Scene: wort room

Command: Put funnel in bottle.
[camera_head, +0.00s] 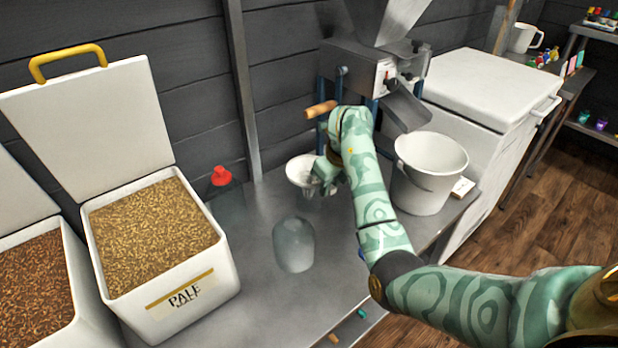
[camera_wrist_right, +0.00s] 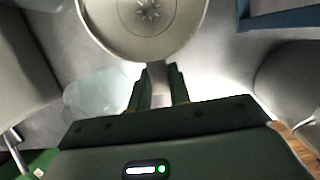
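The funnel (camera_head: 300,168) is a pale, wide-mouthed cone near the grain mill. In the wrist view its round bowl (camera_wrist_right: 143,30) lies just beyond my fingers, with a perforated star pattern in its centre. My right gripper (camera_head: 324,178) is at its right side; in the wrist view the gripper (camera_wrist_right: 159,88) is closed around the funnel's pale tab. A clear bottle with a red top (camera_head: 222,190) stands beside the grain bin. A rounded translucent glass vessel (camera_head: 294,246) stands nearer on the bench; I cannot make out its opening. My left gripper is out of view.
The grey bench (camera_head: 255,315) has clear space in front. A white bucket (camera_head: 428,175) stands right of my arm, under the grain mill (camera_head: 365,65). An open bin of pale malt (camera_head: 165,295) stands at left. A white chest (camera_head: 490,85) is at right.

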